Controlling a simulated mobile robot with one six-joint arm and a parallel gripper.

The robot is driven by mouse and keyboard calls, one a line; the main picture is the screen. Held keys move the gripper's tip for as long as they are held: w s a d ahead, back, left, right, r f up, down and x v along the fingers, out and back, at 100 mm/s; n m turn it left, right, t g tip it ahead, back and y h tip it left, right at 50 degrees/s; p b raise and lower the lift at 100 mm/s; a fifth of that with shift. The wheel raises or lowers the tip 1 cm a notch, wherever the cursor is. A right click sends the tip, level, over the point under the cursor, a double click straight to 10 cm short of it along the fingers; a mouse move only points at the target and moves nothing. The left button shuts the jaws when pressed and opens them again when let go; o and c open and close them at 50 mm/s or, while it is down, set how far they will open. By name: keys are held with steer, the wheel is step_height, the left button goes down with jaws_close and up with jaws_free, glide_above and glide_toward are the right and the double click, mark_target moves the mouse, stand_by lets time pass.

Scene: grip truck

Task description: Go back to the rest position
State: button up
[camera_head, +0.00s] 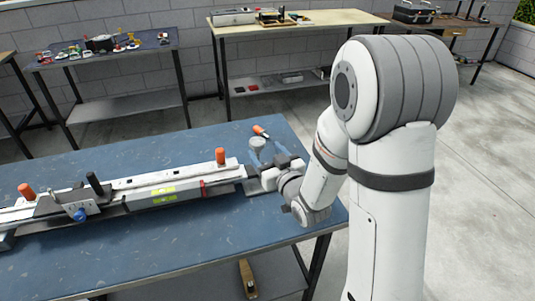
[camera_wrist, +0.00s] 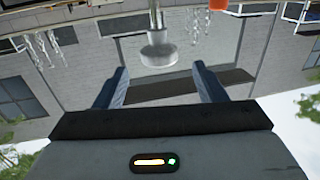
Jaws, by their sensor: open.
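My gripper (camera_head: 266,155) is at the right end of the blue table, beside the end of a long rail fixture (camera_head: 150,188). Its two blue fingers stand apart in the wrist view (camera_wrist: 160,72). A grey round knob (camera_head: 257,144) is at the fingers; in the wrist view this knob (camera_wrist: 159,52) shows in the gap between the fingertips, with a stem above it. No contact with either finger is visible. My arm comes in from the right and bends down to the gripper.
The blue table (camera_head: 150,245) carries the fixture with orange knobs (camera_head: 220,156) and a blue knob (camera_head: 79,214). An orange-tipped part (camera_head: 260,131) lies just behind the gripper. Other workbenches (camera_head: 300,27) stand by the back wall. Floor (camera_head: 490,190) on the right is clear.

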steer(key=shift+w+d+r+h, duration=0.15)
steer(key=shift+d+r+h, duration=0.15)
steer(key=shift+d+h, duration=0.2)
steer(key=s+d+r+m+g+h+p, duration=0.3)
steer(key=s+d+g+h, duration=0.3)
steer(key=d, duration=0.3)
steer(key=s+d+r+g, duration=0.1)
steer(key=s+g, duration=0.1)
steer(key=s, duration=0.4)
steer(key=s+d+r+m+g+p, duration=0.1)
steer(key=s+r+g, duration=0.1)
steer(key=s, duration=0.4)
steer(key=s+d+r+m+g+h+p, duration=0.1)
steer(key=s+r+g, duration=0.1)
steer(key=s, duration=0.5)
steer(key=shift+d+g, duration=0.4)
steer(key=shift+g, duration=0.3)
steer(key=shift+w, duration=0.15)
